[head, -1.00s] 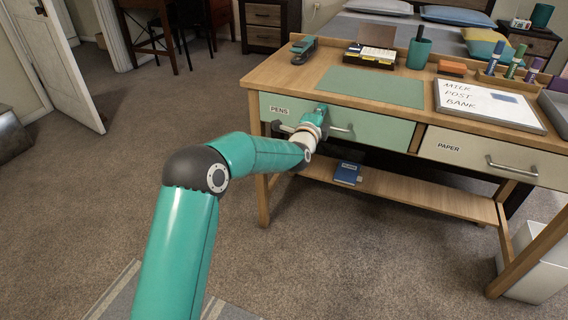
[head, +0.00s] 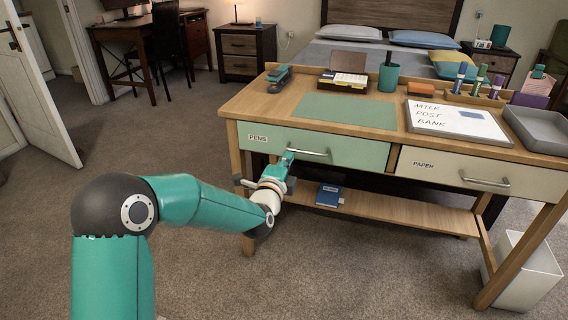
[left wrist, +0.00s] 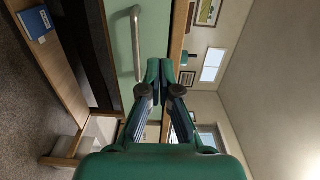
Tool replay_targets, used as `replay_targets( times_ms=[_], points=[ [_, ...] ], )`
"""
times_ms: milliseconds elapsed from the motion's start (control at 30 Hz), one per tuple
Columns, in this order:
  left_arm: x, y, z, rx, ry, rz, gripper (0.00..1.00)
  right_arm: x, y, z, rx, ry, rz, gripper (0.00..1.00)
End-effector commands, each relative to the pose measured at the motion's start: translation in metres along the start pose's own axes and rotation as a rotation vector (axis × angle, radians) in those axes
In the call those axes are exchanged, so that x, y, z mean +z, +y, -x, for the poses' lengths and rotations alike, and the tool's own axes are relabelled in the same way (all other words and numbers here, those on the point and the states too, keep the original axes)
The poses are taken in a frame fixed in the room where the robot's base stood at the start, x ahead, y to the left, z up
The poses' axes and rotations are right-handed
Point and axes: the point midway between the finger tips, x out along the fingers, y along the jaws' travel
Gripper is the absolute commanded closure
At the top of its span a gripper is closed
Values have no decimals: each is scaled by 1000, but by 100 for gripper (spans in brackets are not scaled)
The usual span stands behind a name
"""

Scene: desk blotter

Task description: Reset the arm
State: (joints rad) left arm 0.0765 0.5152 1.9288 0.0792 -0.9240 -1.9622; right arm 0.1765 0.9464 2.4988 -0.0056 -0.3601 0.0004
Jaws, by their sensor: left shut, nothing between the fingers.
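My left gripper (head: 287,160) is in front of the desk's green PENS drawer (head: 352,151), near the left end of its metal handle (head: 308,152). In the left wrist view the gripper's fingers (left wrist: 161,70) are together with nothing between them. There the drawer handle (left wrist: 137,45) stands beside the fingertips, and I cannot tell whether they touch it. The PENS drawer looks flush with the desk front. My right gripper is not in view.
The desk (head: 244,106) holds a stapler (head: 279,78), a green cup (head: 388,77), a whiteboard (head: 458,121) and a grey tray (head: 540,128). A blue book (head: 329,195) lies on the lower shelf (head: 400,212). A white bin (head: 525,272) stands at right. Carpet at left is clear.

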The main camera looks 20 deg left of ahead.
Motion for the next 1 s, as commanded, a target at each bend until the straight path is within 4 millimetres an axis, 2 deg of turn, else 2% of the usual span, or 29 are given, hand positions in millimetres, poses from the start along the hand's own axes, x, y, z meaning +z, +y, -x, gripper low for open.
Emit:
replay_targets(
  times_ms=[200, 367, 467, 567, 667, 767, 800, 867, 900, 967, 1000],
  points=[
    [0, 0, 20, 0, 0, 0, 100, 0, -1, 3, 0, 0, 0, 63],
    [1, 1, 23, 1, -2, 0, 100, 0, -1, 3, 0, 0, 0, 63],
    [2, 13, 22, 21, -3, -2, 100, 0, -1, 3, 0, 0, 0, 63],
    [-1, 46, 23, 78, 4, -5, 100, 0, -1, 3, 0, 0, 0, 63],
    [-10, 97, 34, 179, 27, -12, 100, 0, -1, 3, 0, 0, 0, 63],
    [-25, 161, 57, 329, 66, 25, 100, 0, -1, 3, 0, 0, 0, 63],
    [-32, 189, 70, 402, 79, 66, 100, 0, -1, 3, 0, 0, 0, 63],
    [-42, 227, 94, 517, 88, 152, 100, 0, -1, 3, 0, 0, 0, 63],
    [-48, 252, 112, 596, 87, 217, 100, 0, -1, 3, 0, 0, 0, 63],
    [-58, 285, 142, 720, 72, 328, 100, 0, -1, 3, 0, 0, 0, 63],
    [-64, 306, 164, 805, 52, 406, 100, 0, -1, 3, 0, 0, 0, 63]
  ],
)
